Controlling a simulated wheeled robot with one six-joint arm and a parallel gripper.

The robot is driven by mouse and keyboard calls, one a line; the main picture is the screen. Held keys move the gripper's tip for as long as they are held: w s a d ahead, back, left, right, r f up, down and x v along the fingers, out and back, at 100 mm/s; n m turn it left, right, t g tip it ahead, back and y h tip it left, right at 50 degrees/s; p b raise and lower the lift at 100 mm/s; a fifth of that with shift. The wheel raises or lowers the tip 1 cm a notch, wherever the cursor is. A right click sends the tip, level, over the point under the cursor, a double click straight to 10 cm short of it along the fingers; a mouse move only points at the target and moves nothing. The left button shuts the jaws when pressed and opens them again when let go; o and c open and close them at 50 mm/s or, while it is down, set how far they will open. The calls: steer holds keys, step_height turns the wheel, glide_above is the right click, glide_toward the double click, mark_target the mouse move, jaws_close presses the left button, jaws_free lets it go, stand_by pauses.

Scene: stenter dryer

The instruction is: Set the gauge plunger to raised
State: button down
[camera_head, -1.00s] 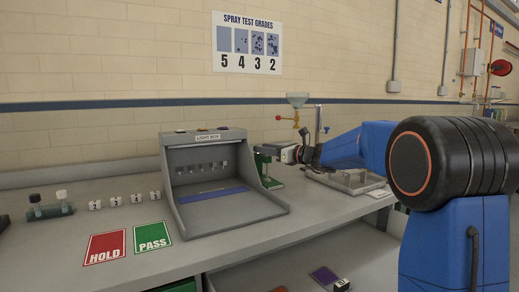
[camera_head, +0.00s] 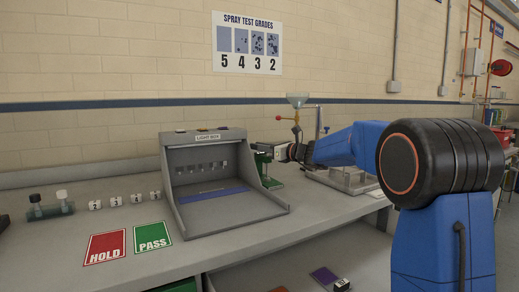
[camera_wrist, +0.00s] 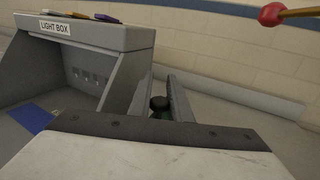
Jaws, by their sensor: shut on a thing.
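The gauge (camera_head: 266,172) is a green stand on the bench just right of the light box, partly hidden by my gripper. In the wrist view its dark round plunger knob (camera_wrist: 158,103) sits between the two fingers, with a little green below it. My gripper (camera_head: 266,149) is at the top of the gauge, shut on the plunger knob. The fingers also show in the wrist view (camera_wrist: 160,100). The plunger's stem is hidden, so I cannot tell its exact height.
The grey light box (camera_head: 208,140) stands close left of my gripper. A funnel (camera_head: 297,99) and its red-knobbed valve handle (camera_wrist: 272,14) stand close on the right. HOLD (camera_head: 105,246) and PASS (camera_head: 153,236) cards lie at the front left.

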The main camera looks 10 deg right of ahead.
steer(key=shift+r, duration=1.3)
steer(key=c, duration=1.7)
jaws_free()
steer(key=shift+o, duration=0.2)
steer(key=shift+d, duration=0.1)
steer(key=v, duration=1.7)
steer(key=shift+s+d, duration=0.15)
